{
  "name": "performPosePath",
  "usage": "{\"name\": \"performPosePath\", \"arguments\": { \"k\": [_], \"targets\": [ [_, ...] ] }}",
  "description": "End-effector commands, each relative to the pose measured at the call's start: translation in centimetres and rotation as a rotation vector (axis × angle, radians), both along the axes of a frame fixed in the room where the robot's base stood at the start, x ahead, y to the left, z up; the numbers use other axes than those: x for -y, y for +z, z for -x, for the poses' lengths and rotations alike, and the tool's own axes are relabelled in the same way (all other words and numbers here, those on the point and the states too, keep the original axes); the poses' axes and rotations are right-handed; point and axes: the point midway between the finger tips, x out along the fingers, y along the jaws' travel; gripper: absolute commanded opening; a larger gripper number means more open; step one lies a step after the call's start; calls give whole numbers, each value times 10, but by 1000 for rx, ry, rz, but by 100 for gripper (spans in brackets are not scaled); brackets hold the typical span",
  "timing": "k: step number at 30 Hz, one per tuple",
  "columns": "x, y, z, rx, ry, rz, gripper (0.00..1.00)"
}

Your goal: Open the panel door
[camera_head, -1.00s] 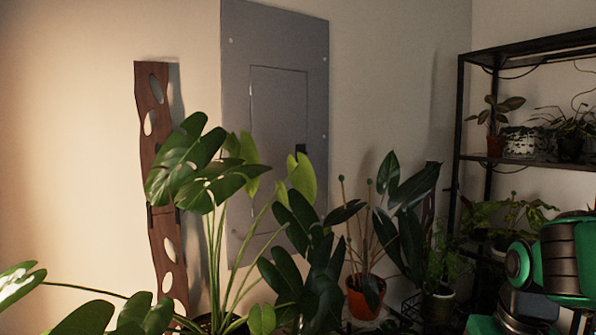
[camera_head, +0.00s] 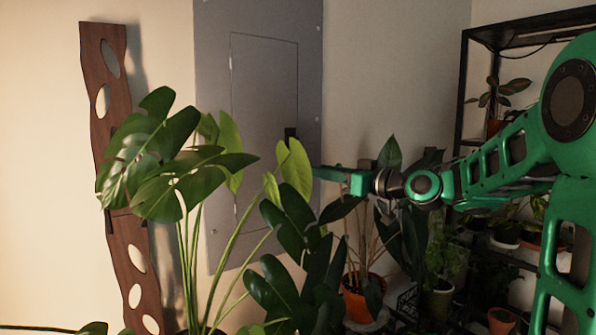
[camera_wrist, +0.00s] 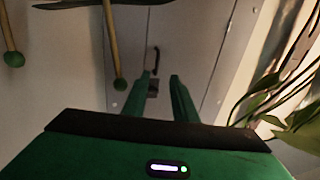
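The grey panel (camera_head: 213,150) is fixed to the wall, and its inset door (camera_head: 262,85) looks shut. A small dark latch (camera_head: 290,133) sits at the door's right edge. In the wrist view the door (camera_wrist: 130,40) fills the upper middle, with a small dark latch piece (camera_wrist: 153,88) in line with the gap between my fingers. My gripper (camera_head: 322,173) is in front of the panel's right edge, just right of and below the latch. In the wrist view my gripper (camera_wrist: 161,76) is open, its two green fingers apart with nothing held. Contact with the latch cannot be told.
A large leafy plant (camera_head: 170,160) covers the panel's lower left. Dark leaves (camera_head: 300,240) stand below my gripper, and a potted plant (camera_head: 365,297) stands below my forearm. A black shelf (camera_head: 462,100) with plants is at the right. A wooden strip (camera_head: 115,150) hangs at the left.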

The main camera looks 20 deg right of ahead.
Motion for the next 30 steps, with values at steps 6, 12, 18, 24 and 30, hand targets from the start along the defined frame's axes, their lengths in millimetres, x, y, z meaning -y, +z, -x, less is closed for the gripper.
{"name": "performPosePath", "arguments": {
  "k": [6, 12, 18, 24, 30],
  "targets": [
    [-9, -1, -31, -3, -8, 1, 26],
    [-23, -1, -60, -3, -12, 1, 26],
    [-33, -1, -79, -4, -14, 1, 26],
    [-37, -1, -85, -3, -15, 1, 26],
    [-37, -1, -85, -4, -15, 1, 26]
  ]
}}
